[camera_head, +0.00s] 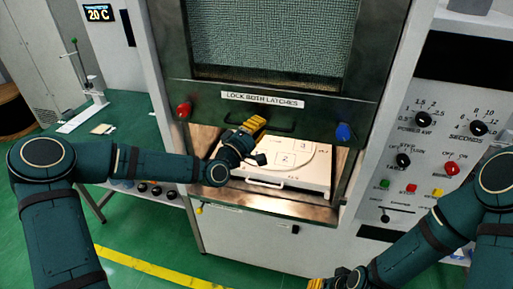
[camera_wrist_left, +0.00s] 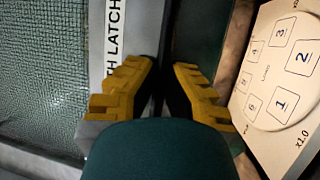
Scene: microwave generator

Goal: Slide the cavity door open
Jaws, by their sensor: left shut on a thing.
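The cavity door (camera_head: 225,86) has a mesh window, a dark metal frame and a "LOCK BOTH LATCHES" label. It stands raised, with an open gap below it. My left gripper (camera_head: 250,128) is at the dark bar handle (camera_head: 280,126) under the label. In the left wrist view, the yellow fingers of my left gripper (camera_wrist_left: 160,92) are closed around the dark handle, mostly hidden between them. A red latch knob (camera_head: 184,109) is at the left and a blue one (camera_head: 344,131) at the right. My right gripper (camera_head: 326,284) is low at the bottom edge, mostly cut off.
Inside the cavity lies a white tray (camera_head: 318,181) with numbered spots, close below my left gripper; it also shows in the left wrist view (camera_wrist_left: 300,110). A control panel (camera_head: 440,105) with knobs is at the right. A green table (camera_head: 125,120) is at the left.

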